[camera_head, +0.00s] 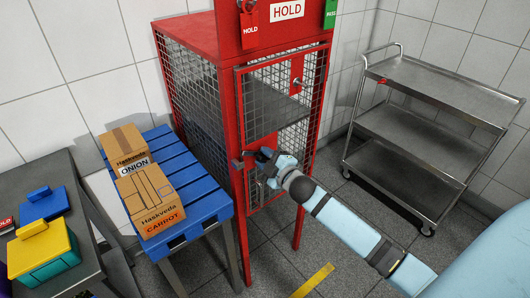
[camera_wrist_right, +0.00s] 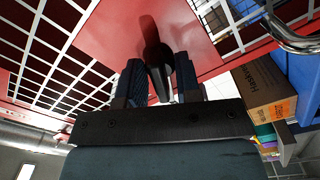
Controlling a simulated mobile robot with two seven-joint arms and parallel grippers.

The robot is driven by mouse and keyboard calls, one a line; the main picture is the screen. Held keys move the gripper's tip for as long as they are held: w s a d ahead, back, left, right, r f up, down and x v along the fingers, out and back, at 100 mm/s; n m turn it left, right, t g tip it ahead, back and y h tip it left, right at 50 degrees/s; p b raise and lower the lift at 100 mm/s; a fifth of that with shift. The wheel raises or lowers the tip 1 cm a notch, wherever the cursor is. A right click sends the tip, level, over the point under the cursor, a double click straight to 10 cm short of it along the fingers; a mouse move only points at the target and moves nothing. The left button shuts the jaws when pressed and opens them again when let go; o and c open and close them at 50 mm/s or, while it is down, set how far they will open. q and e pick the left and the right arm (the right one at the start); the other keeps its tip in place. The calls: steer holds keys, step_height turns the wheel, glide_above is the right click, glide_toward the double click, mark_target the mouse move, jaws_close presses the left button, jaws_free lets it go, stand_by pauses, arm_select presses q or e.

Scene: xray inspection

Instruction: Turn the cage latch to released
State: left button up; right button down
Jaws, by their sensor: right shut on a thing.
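The red cage (camera_head: 185,38) with wire mesh stands in the middle of the head view. Its latch (camera_head: 237,164) is on the left post of the mesh door (camera_head: 272,115), about halfway down. My right gripper (camera_head: 257,161) reaches in from the right and is at the latch. In the right wrist view, the dark latch handle (camera_wrist_right: 151,42) stands out from a red plate, and my right gripper (camera_wrist_right: 160,82) is shut on it, one finger on each side. The gripper partly hides the latch in the head view. The door looks closed. My left gripper is not in view.
A blue slatted table (camera_head: 200,190) with two cardboard boxes (camera_head: 150,200) stands left of the cage. A grey bench with a yellow-lidded bin (camera_head: 42,250) is at far left. A steel cart (camera_head: 430,130) stands at right. Open floor lies in front of the cage.

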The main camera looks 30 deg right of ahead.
steer(key=m+p, duration=0.2)
steer(key=m, duration=0.1)
steer(key=shift+r, duration=0.15)
steer(key=shift+m+p, duration=0.3)
steer(key=shift+m, duration=0.2)
steer(key=shift+m+p, duration=0.65)
steer(key=shift+m, duration=0.25)
steer(key=m+p, duration=0.1)
steer(key=m, duration=0.1)
steer(key=shift+m+p, duration=0.3)
arm_select(q)
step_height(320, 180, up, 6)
steer(key=p, duration=0.1)
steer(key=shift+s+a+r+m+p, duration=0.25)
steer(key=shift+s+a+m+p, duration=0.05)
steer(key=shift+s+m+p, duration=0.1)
arm_select(e)
steer(key=shift+m, duration=1.8)
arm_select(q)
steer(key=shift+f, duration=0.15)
arm_select(e)
steer(key=c, duration=1.2)
jaws_free()
steer(key=shift+o, duration=0.2)
